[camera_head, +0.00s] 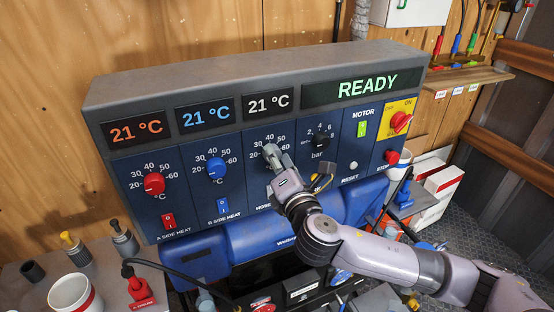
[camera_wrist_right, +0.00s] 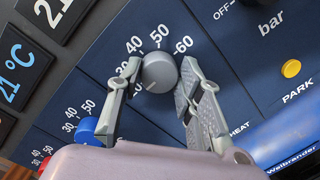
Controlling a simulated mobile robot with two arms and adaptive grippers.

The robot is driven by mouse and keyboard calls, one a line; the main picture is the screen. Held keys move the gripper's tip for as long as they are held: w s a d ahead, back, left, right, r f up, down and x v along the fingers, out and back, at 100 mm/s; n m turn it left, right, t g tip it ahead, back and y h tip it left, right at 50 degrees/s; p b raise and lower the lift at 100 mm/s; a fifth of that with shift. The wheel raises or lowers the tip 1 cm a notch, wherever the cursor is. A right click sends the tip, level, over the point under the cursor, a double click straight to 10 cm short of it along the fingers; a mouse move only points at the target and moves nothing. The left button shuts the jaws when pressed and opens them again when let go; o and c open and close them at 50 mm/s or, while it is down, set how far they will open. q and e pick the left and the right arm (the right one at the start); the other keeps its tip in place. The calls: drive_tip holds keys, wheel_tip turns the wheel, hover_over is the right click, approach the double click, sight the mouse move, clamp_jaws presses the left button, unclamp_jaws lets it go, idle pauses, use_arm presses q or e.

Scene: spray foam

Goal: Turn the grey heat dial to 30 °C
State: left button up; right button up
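The grey heat dial (camera_wrist_right: 159,72) is a round knob on the blue control panel (camera_head: 233,172), in the hose heat column. My right gripper (camera_wrist_right: 160,68) has one finger on each side of it, both seeming to touch its sides. A faint pointer line on the dial's face is hard to read. The white display (camera_head: 268,102) above reads 21 °C. My left gripper is not in view.
The red dial (camera_head: 154,183) and the blue dial (camera_head: 216,168) sit to the left. The black bar dial (camera_head: 320,140) is just to the right. A yellow button (camera_wrist_right: 291,69) lies below it. The green display (camera_head: 366,87) reads READY.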

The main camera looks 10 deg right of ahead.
drive_tip(key=c, duration=0.6)
drive_tip(key=shift+f+m+g+p, duration=0.1)
drive_tip(key=shift+m+g+p, duration=0.45)
drive_tip(key=shift+m, duration=3.65)
drive_tip(key=o, duration=1.2)
drive_tip(key=shift+c, duration=0.2)
drive_tip(key=shift+s, duration=0.1)
